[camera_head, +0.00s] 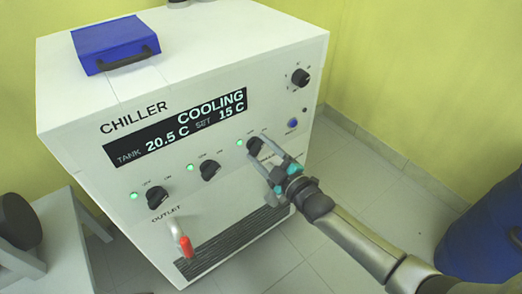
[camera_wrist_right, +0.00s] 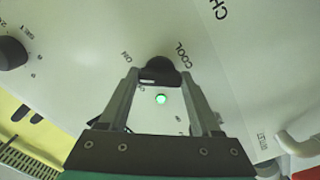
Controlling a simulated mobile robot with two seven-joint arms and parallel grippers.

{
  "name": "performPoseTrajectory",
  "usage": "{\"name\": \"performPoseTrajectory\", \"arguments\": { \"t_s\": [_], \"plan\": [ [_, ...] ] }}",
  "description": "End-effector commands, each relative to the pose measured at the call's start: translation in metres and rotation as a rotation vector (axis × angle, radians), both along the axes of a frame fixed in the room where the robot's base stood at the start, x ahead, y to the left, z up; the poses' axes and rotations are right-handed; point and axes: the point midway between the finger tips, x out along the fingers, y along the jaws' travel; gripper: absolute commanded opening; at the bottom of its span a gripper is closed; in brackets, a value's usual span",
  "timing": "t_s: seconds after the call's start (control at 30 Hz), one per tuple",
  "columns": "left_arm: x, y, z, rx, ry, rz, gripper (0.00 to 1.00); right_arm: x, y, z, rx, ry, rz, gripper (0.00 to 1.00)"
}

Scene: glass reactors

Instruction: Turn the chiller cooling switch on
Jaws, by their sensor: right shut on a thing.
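The white chiller (camera_head: 290,60) stands in front of me. Its display (camera_head: 180,127) reads COOLING, TANK 20.5 C and SET 15 C. The black cooling switch knob (camera_head: 255,146) is the rightmost in the lower row of knobs, with a lit green lamp (camera_head: 239,142) beside it. My right gripper (camera_head: 264,155) is at this knob. In the right wrist view, the knob (camera_wrist_right: 162,68) sits between the two fingertips, by the label COOL, and the gripper is shut on it. The lamp (camera_wrist_right: 161,99) glows green there. My left gripper is not in view.
Two more black knobs (camera_head: 210,170) (camera_head: 157,197) with lit green lamps are to the left. A dial (camera_head: 300,77) and a blue button (camera_head: 292,123) are above right. A red-handled outlet tap (camera_head: 183,243) projects below. A blue bin (camera_head: 490,235) stands at right.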

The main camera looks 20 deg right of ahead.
Motion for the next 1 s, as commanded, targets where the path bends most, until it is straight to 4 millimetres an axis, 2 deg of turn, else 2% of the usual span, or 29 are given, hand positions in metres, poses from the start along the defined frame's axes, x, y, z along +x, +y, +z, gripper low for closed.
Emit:
{"name": "performPoseTrajectory", "arguments": {
  "t_s": [0.23, 0.4, 0.63, 1.0],
  "plan": [
    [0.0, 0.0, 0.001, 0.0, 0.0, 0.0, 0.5, 0.0, 0.0, 0.0, 0.039, 0.016, 0.0, 0.09],
    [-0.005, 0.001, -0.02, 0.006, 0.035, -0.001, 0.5, 0.0, 0.0, 0.001, 0.174, 0.065, -0.001, 0.09],
    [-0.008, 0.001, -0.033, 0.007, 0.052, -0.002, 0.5, 0.0, 0.0, 0.0, 0.33, 0.122, -0.001, 0.09],
    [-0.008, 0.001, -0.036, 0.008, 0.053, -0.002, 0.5, 0.0, 0.0, -0.001, 0.361, 0.133, -0.001, 0.09]
  ]
}}
